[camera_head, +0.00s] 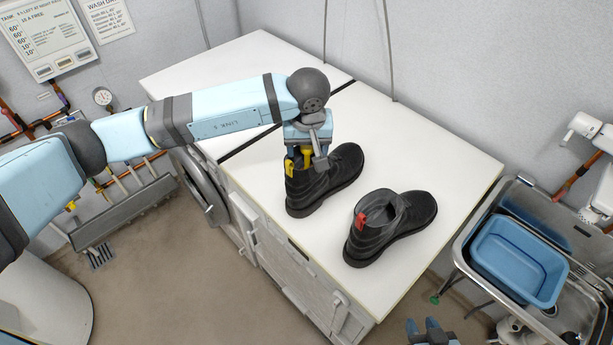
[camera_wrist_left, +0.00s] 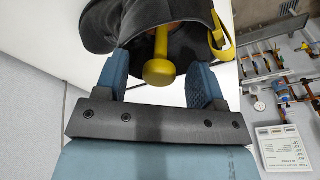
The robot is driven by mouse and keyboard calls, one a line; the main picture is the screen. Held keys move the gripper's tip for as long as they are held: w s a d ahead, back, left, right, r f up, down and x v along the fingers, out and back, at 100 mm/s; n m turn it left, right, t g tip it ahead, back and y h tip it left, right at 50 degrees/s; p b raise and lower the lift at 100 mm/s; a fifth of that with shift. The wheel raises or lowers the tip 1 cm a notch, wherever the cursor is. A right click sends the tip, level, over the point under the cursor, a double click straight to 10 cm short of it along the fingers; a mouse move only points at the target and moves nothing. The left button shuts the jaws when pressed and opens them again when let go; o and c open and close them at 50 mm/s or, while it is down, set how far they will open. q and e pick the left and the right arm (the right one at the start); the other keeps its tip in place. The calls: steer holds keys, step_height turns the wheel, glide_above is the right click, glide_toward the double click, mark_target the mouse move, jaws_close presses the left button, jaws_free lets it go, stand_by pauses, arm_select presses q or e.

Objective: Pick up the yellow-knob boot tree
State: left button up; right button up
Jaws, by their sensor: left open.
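The yellow-knob boot tree shows its yellow knob (camera_wrist_left: 159,70) at the opening of a black boot (camera_head: 325,185) with a yellow pull tab (camera_head: 289,168). The boot stands upright on the white worktop, and the tree's lower part is hidden inside it. My left gripper (camera_head: 303,156) is over the boot's opening. In the left wrist view its blue fingers (camera_wrist_left: 158,74) are apart, one on each side of the knob, with gaps visible. My right gripper (camera_head: 424,328) is at the bottom edge of the head view, empty, its blue fingertips apart.
A second black boot (camera_head: 395,228) with a red tab (camera_head: 361,220) stands close to the right on the white worktop (camera_head: 430,165). A sink with a blue basin (camera_head: 520,258) is at the right. The worktop's far right part is clear.

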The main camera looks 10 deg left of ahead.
arm_select(q)
jaws_close()
steer(key=shift+r, duration=0.1)
steer(key=shift+r, duration=0.6)
step_height(320, 180, up, 19)
steer(key=b, duration=0.3)
steer(key=shift+f, duration=0.15)
